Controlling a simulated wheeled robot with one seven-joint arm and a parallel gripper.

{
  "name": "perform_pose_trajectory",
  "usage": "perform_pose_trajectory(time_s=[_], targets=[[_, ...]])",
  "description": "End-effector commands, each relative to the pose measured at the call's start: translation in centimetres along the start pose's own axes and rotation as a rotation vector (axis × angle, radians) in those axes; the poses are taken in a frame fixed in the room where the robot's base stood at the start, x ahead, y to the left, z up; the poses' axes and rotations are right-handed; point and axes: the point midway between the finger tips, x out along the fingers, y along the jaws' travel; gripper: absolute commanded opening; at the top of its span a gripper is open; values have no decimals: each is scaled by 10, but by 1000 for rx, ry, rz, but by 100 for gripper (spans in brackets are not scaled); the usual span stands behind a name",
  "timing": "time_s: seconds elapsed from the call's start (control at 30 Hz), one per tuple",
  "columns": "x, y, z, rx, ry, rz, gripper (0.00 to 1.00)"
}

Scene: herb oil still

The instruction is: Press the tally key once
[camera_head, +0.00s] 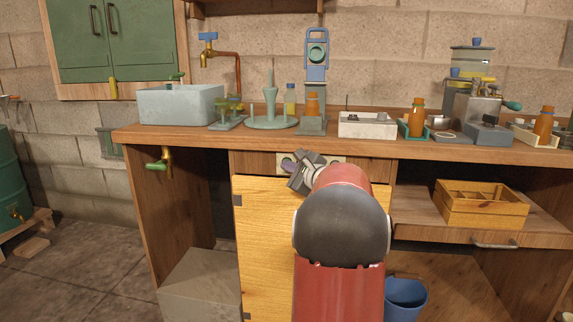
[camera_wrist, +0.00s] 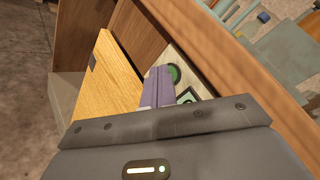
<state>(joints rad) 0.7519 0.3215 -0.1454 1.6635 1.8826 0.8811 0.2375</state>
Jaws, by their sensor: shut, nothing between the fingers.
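A pale panel (camera_head: 338,159) is set in the bench front under the top edge, mostly behind my arm in the head view. In the wrist view, the panel (camera_wrist: 181,56) carries a round green button (camera_wrist: 174,72) and a small dark-framed square part (camera_wrist: 187,95). No readable label shows which is the tally key. My gripper (camera_head: 290,166) is shut and empty in front of the panel's left part. In the wrist view, the purple-grey fingertips (camera_wrist: 159,72) appear just beside the green button; whether they touch it I cannot tell.
The wooden bench top (camera_head: 220,138) overhangs just above the panel. A yellow wooden door (camera_head: 262,240) is below it. A green-handled tap (camera_head: 158,165) sticks out at the left. A drawer (camera_head: 470,232) with a wooden divided box (camera_head: 482,212) stands open at the right.

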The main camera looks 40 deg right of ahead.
Motion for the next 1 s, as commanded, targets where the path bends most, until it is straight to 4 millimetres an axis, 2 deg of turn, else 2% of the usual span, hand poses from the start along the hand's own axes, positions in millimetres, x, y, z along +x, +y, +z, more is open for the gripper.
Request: perform_pose_trajectory(time_s=[1.0], targets=[[-12, 9, 8, 0, 0, 0, 0]])
